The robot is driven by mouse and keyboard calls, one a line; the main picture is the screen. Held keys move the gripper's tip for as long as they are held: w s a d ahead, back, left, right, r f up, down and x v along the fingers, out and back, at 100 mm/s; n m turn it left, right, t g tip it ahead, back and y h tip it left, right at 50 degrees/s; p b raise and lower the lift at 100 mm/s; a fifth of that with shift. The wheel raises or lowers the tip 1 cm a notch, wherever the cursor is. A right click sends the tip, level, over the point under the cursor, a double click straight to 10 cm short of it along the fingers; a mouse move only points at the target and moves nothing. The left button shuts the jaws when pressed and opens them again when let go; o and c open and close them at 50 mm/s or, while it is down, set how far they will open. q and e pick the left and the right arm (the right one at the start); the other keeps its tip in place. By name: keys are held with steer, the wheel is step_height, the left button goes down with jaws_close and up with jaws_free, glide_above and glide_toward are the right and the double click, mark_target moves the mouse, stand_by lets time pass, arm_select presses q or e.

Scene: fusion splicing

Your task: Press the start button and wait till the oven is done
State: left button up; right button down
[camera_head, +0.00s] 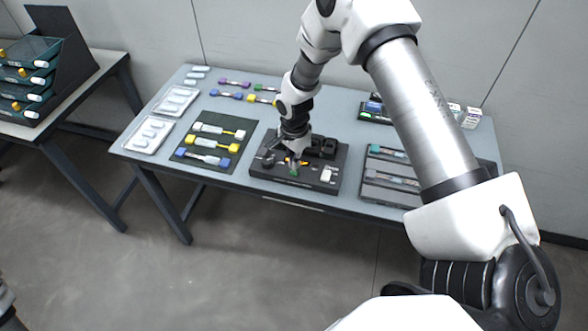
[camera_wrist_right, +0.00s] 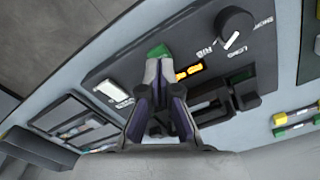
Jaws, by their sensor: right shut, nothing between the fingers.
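The black oven unit (camera_head: 262,168) lies near the front edge of the table, and its panel (camera_wrist_right: 262,62) fills the middle of the right wrist view. A green button (camera_wrist_right: 158,50) sits on the panel beside a small lit orange display (camera_wrist_right: 189,71). My right gripper (camera_wrist_right: 160,66) is shut and empty, with its fingertips right at the green button, partly covering it. I cannot tell whether they press it down. In the head view my right gripper (camera_head: 294,164) reaches down onto the unit. My left gripper is not in view.
A black knob (camera_wrist_right: 235,21) and a white switch (camera_wrist_right: 115,93) are on the panel near my fingers. A dark mat (camera_head: 235,128) with several coloured-end pieces lies left of the unit. A grey tray (camera_head: 377,190) lies right. White trays (camera_head: 150,136) are at the table's left.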

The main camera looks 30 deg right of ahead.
steer(key=shift+f+b, duration=0.5)
steer(key=shift+f, duration=0.75)
steer(key=shift+r, duration=0.1)
step_height(320, 180, up, 6)
steer(key=p, duration=0.6)
stand_by(0.4)
